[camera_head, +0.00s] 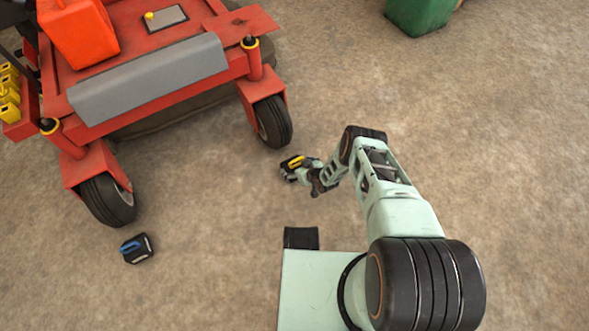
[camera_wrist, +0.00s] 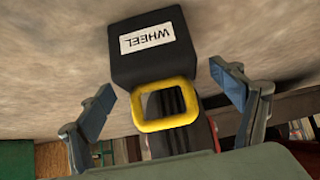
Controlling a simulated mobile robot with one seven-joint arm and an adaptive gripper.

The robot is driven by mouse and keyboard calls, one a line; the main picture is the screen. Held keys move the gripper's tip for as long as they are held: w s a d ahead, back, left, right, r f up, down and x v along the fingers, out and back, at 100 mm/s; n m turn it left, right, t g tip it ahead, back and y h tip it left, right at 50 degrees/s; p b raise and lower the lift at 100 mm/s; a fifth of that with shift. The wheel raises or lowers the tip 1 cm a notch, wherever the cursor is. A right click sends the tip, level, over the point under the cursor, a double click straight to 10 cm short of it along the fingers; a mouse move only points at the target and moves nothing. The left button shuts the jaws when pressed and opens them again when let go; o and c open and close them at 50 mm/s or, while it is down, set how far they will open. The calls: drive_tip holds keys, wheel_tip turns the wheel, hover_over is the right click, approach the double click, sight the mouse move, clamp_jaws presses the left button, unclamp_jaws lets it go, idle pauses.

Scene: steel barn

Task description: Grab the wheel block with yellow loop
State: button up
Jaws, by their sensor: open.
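The black wheel block with the yellow loop (camera_head: 293,163) lies on the floor beside the mower's right front wheel. In the wrist view the black block (camera_wrist: 150,62) shows a white label reading "WHEEL", with its yellow loop (camera_wrist: 166,105) toward me. My gripper (camera_wrist: 166,98) is open, with one blue-padded finger on each side of the loop and a gap on both sides. In the head view my gripper (camera_head: 308,178) is right at the block and partly covers it. No contact shows.
A similar black block with a blue loop (camera_head: 136,248) lies on the floor near the left front wheel (camera_head: 107,200). The red mower (camera_head: 160,60) with its right front wheel (camera_head: 272,122) stands close to the yellow-loop block. A green bin (camera_head: 420,12) is at the back. Floor at right is clear.

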sight(296, 165)
drive_tip(key=b+x, duration=0.1)
drive_tip(key=x, duration=0.2)
drive_tip(key=shift+d+f+b, duration=0.1)
drive_tip(key=shift+f+b, duration=0.1)
drive_tip(key=shift+b, duration=0.1)
drive_tip(key=shift+w, duration=0.1)
drive_tip(key=shift+c, duration=0.6)
drive_tip(key=c, duration=1.5)
drive_tip(key=shift+r, duration=0.1)
drive_tip(key=shift+c, duration=0.4)
drive_tip(key=shift+r, duration=0.15)
